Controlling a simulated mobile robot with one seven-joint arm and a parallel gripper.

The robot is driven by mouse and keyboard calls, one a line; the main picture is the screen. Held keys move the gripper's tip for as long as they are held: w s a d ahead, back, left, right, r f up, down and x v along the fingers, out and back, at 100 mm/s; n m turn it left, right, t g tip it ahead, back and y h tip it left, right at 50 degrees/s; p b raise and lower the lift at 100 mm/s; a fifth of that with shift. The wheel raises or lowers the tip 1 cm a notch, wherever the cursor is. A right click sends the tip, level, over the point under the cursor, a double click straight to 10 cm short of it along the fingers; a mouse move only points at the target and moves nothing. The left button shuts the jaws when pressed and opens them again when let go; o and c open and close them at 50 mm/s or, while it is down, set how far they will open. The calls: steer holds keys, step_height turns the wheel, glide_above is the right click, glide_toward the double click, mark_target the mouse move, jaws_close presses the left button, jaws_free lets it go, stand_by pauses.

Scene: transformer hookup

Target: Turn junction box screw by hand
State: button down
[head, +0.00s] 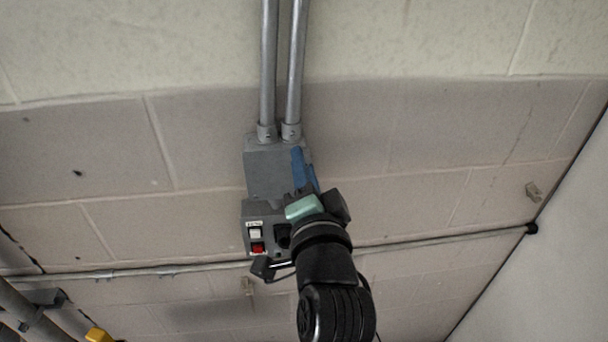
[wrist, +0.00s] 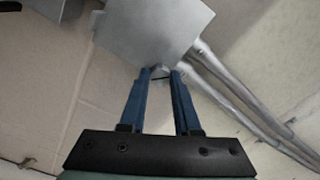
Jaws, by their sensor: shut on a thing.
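The grey junction box (head: 266,168) is fixed to the block wall, under two vertical conduits. In the wrist view its plain metal face (wrist: 150,32) fills the top middle. My gripper (head: 298,160) reaches up to the box's right part in the head view. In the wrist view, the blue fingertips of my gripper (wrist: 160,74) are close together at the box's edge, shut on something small. The screw itself is mostly hidden between the fingertips, and I cannot make out its head.
Two conduits (head: 268,65) run up from the box. A grey switch box (head: 258,214) with a white switch and a red switch (head: 257,247) sits just below, close to my wrist. A horizontal pipe (head: 430,239) crosses the wall lower down. The wall to the right is mostly clear.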

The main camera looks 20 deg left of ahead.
steer(key=shift+n+b, duration=5.35)
steer(key=shift+n, duration=4.25)
steer(key=c, duration=0.6)
jaws_free()
